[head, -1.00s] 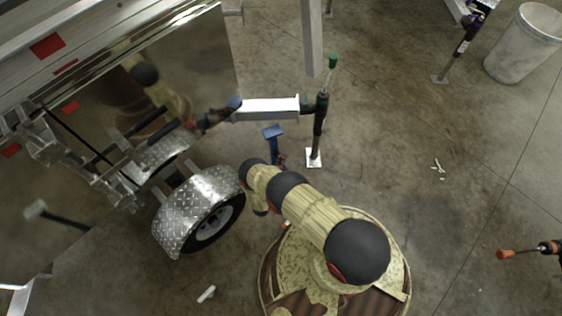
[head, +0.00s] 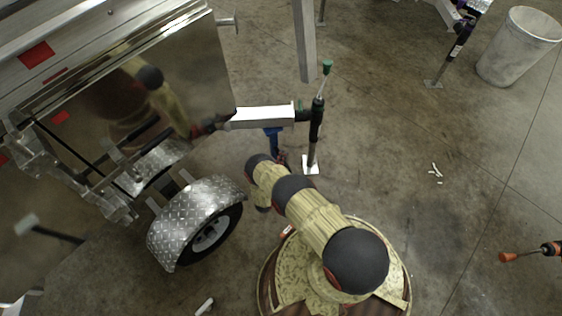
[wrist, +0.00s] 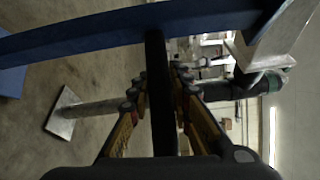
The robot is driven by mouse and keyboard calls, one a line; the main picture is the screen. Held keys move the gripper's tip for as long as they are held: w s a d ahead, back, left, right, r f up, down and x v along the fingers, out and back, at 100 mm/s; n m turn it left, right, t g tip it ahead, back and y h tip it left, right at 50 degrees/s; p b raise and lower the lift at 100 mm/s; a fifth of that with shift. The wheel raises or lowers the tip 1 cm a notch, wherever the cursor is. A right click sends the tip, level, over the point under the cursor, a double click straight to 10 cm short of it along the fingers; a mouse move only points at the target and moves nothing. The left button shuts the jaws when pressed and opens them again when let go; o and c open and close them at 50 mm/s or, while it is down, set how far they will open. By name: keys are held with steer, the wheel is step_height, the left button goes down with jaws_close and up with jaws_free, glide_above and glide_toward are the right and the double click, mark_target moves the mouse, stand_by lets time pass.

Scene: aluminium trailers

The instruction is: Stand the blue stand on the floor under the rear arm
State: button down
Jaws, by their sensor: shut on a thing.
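The blue stand (head: 271,142) shows in the head view just below the near edge of the rear arm (head: 262,118), a silver beam sticking out from the trailer. The beam hides the stand's top. In the wrist view a blue bar of the stand (wrist: 95,32) crosses the top of the picture, and a dark post runs down from it between my fingers. My gripper (wrist: 162,75) is shut on that post. The rear arm's silver end (wrist: 275,38) is at the upper right of the wrist view. The stand's foot is hidden, so I cannot tell whether it touches the floor.
A black jack (head: 316,120) with a white foot plate (head: 310,168) stands at the rear arm's end, close right of my gripper. The trailer wheel and its fender (head: 196,215) are at the left. Open concrete floor and a grey bin (head: 518,48) lie right.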

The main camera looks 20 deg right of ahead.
steer(key=shift+w+d+f+b, duration=0.1)
steer(key=shift+w+f+b, duration=0.25)
steer(key=shift+b, duration=0.15)
steer(key=c, duration=2.1)
jaws_free()
steer(key=shift+s+f, duration=0.2)
steer(key=shift+s, duration=0.05)
steer(key=o, duration=0.5)
steer(key=shift+c, duration=0.2)
steer(key=p+v, duration=0.3)
steer(key=v, duration=0.9)
